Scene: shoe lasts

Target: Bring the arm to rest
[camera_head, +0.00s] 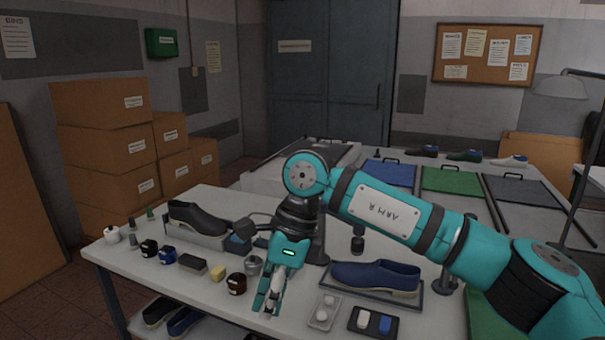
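My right arm, teal and black, comes in from the right edge and bends over the table (210,296). My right gripper (267,304) points down above the front of the table, next to a grey lidded pot (254,266). My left gripper is not in view.
A blue shoe (375,277) on a tray lies right of the gripper; a dark shoe (198,219) stands at the back left. Several jars and a yellow sponge (218,274) are to the left. A small tray (373,322) and a white dish (324,312) are at front right.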

